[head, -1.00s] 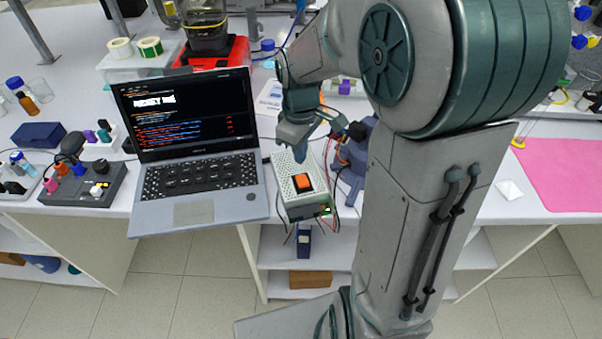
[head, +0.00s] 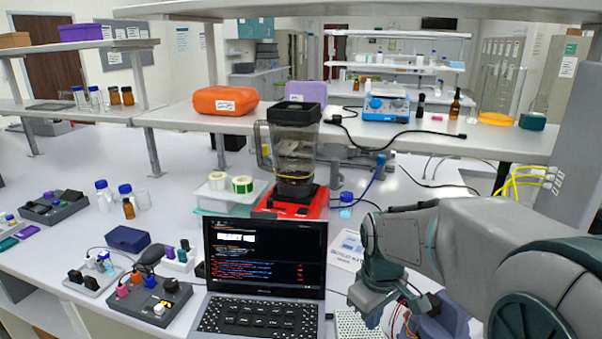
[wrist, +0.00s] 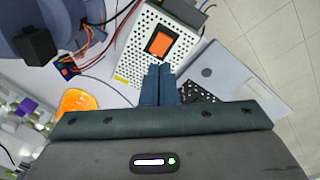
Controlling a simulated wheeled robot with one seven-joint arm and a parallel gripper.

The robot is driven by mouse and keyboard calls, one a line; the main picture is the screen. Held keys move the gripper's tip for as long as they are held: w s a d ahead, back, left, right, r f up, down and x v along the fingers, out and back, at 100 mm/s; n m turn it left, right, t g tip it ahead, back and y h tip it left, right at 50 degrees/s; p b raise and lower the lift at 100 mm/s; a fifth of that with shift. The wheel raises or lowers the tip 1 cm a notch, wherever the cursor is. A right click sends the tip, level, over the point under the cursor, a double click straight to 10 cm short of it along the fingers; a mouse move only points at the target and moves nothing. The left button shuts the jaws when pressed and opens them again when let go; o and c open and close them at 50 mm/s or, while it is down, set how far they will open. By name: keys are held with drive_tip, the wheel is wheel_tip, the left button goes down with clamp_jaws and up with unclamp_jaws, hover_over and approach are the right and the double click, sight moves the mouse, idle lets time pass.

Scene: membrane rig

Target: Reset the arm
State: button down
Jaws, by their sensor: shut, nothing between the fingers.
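My gripper (wrist: 158,84) is shut and empty in the wrist view, its dark blue fingers together. It points at a white perforated power box (wrist: 170,45) with an orange rocker switch (wrist: 160,42). The fingertips appear over the box's lower edge; I cannot tell whether they touch it. In the head view my gripper (head: 372,312) is at the lower right, beside the laptop, and only a strip of the power box (head: 355,325) shows below it. My arm comes in from the right.
An open laptop (head: 265,262) stands left of my gripper. A blender (head: 293,150) on a red base is behind it. A blue device (head: 442,322) with loose wires is right of the box. A shelf (head: 420,140) with bottles runs across the back.

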drive_tip(key=s+r+m+t, duration=0.2)
drive_tip(key=s+r+m, duration=0.2)
drive_tip(key=s, duration=0.7)
drive_tip(key=shift+s+m+t, duration=0.3)
drive_tip(key=shift+s+m, duration=0.05)
drive_tip(key=shift+m, duration=0.95)
